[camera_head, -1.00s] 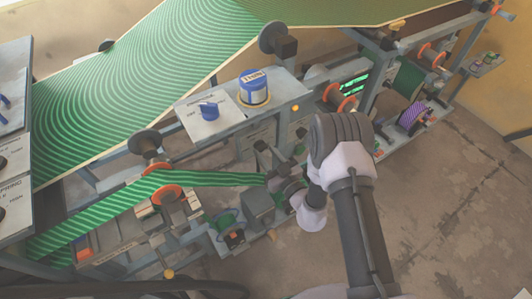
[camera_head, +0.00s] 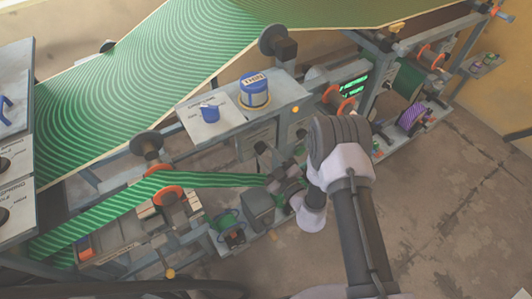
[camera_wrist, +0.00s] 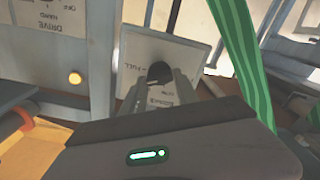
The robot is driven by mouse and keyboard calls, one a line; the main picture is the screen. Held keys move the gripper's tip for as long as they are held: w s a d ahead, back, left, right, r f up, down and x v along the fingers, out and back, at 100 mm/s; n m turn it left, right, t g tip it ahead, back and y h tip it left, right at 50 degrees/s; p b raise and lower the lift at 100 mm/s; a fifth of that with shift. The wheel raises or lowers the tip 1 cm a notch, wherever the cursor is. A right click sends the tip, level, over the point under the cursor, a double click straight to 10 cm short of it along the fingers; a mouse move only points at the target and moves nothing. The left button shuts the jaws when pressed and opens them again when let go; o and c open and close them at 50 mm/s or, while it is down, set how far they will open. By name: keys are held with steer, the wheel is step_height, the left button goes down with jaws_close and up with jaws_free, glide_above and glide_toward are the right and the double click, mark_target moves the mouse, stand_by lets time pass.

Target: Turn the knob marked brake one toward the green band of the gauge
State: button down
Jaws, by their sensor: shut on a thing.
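The dark round knob (camera_wrist: 159,71) sits on a pale plate (camera_wrist: 185,52) in the wrist view. "FULL" is printed on the plate beside it. My gripper (camera_wrist: 160,84) is shut on this knob, one finger on each side. A partly covered label shows between the fingers and I cannot read it fully. In the head view my gripper (camera_head: 282,176) is at the machine's lower front, beside the end of the green striped strip, and the knob is hidden there. I cannot make out a gauge with a green band.
A green striped strip (camera_wrist: 243,60) runs close on the right in the wrist view. A "DRIVE" panel (camera_wrist: 45,45) and a lit amber button (camera_wrist: 75,78) are on the left. In the head view a blue tin (camera_head: 254,92) stands on a ledge. Floor at right is clear.

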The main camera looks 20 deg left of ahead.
steer(key=n, duration=0.4)
steer(key=shift+f+n, duration=0.1)
steer(key=shift+n, duration=0.2)
steer(key=n, duration=0.4)
steer(key=shift+s+n, duration=0.1)
steer(key=shift+n, duration=0.2)
steer(key=n, duration=0.4)
steer(key=shift+f+n, duration=0.1)
steer(key=shift+n, duration=2.4)
steer(key=c, duration=0.9)
jaws_free()
